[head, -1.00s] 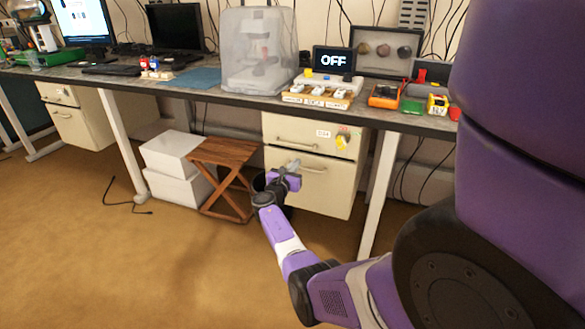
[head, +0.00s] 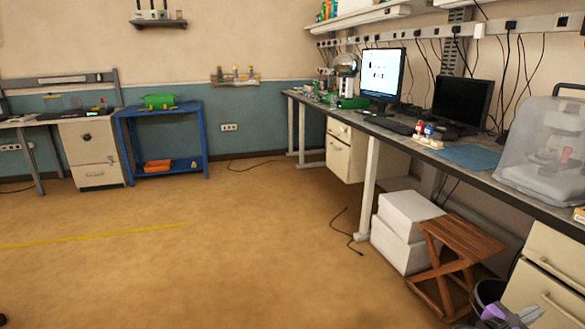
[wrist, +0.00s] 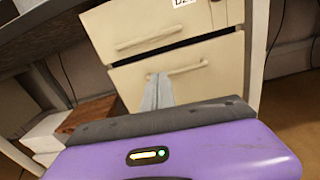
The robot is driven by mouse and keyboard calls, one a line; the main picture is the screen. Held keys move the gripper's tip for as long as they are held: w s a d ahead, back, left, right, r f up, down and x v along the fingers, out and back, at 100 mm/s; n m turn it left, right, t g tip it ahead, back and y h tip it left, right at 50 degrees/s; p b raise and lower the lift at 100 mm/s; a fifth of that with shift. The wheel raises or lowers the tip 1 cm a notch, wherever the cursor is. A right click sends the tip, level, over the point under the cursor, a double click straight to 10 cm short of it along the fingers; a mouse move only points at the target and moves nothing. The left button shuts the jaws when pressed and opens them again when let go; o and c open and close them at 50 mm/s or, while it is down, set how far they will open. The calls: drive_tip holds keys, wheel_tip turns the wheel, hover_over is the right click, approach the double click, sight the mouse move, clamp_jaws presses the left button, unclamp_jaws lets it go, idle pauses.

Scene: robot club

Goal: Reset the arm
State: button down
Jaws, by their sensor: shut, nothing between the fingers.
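My gripper (wrist: 158,92) shows in the wrist view as two grey fingers held together, empty. I cannot tell how far apart the fingers and the drawer front are. In the head view only a purple and grey part of my arm's end shows at the bottom right corner, beside the cabinet (head: 548,262); the rest of the arm is out of that picture.
A long workbench (head: 440,150) with monitors and a covered machine runs along the right. White boxes (head: 405,230) and a wooden folding stool (head: 455,255) stand under it. A black cable (head: 345,235) lies on the floor. A blue shelf table (head: 165,145) is at the back. The middle floor is clear.

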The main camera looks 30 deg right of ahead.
drive_tip(key=w+a+f+m+t+y+p, duration=0.1)
drive_tip(key=w+a+f+m+t+y, duration=0.1)
drive_tip(key=w+a+m+t, duration=0.6)
drive_tip(key=w+a+r+m+t+y+p, duration=0.2)
drive_tip(key=a+t+y, duration=0.15)
drive_tip(key=a, duration=0.85)
drive_tip(key=w+a+r+m+t+y+p, duration=0.15)
drive_tip(key=a+t, duration=0.35)
drive_tip(key=a, duration=0.7)
drive_tip(key=s+a+r+m+t+y+p, duration=0.25)
drive_tip(key=s+a+r, duration=0.2)
drive_tip(key=a, duration=0.45)
drive_tip(key=s+a+r+m+t+y+p, duration=0.1)
drive_tip(key=s+a+r+y, duration=0.25)
drive_tip(key=a+r, duration=0.4)
drive_tip(key=s+a+r+g+y+p, duration=0.1)
drive_tip(key=s+a+r+y+p, duration=0.3)
drive_tip(key=s+a, duration=0.7)
wheel_tip(320, 180, up, 3)
drive_tip(key=shift+s+f+y, duration=0.2)
drive_tip(key=shift+s+y, duration=0.1)
drive_tip(key=shift+s, duration=0.9)
